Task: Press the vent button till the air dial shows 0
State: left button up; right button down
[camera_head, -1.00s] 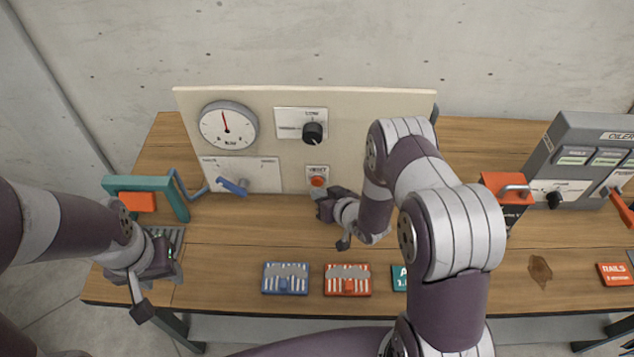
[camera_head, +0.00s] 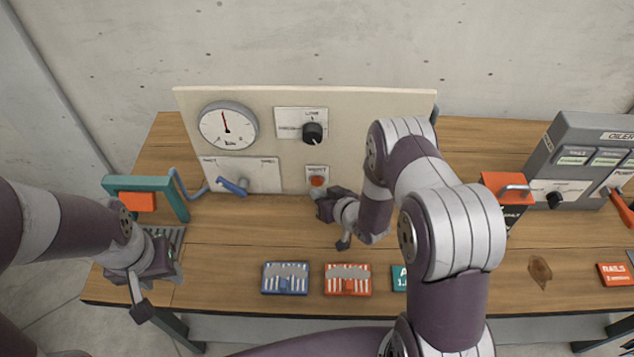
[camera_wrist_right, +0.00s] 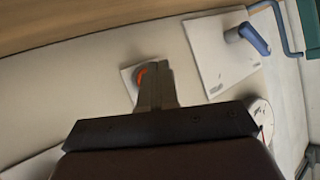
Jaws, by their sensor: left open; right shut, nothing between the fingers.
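The vent button, a red round button (camera_head: 317,181) on a white plate, sits low on the upright cream panel. It also shows in the right wrist view (camera_wrist_right: 140,77), partly hidden behind my fingers. The air dial (camera_head: 228,126) is round and white at the panel's upper left; its red needle points nearly straight up, slightly left. My right gripper (camera_head: 322,201) is shut and empty just in front of and below the button; its shut fingers (camera_wrist_right: 153,84) overlap the button's edge in the wrist view. I cannot tell whether they touch it. My left gripper (camera_head: 168,262) is open at the table's left end.
A black knob (camera_head: 313,132) and a blue lever (camera_head: 233,187) are on the same panel. A teal frame (camera_head: 150,184) stands left. Blue (camera_head: 285,279) and orange (camera_head: 347,280) trays lie in front. A grey oiler box (camera_head: 590,150) stands right.

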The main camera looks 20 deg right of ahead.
jog(key=shift+w+d, duration=0.15)
jog(key=shift+w, duration=0.25)
jog(key=shift+w+d+b, duration=0.1)
jog(key=shift+w+b, duration=0.25)
jog(key=shift+w, duration=0.1)
dwell(1.4)
jog(key=shift+s, duration=0.1)
dwell(1.4)
jog(key=shift+s+a, duration=0.25)
jog(key=shift+s, duration=0.5)
jog(key=shift+s+a+p, duration=0.25)
jog(key=shift+s+p, duration=0.05)
jog(key=shift+s, duration=0.5)
jog(key=shift+s+a+p, duration=0.2)
jog(key=shift+s+p, duration=0.05)
jog(key=shift+s, duration=0.55)
jog(key=shift+s+a+p, duration=0.25)
jog(key=shift+s+p, duration=0.05)
jog(key=shift+s, duration=0.5)
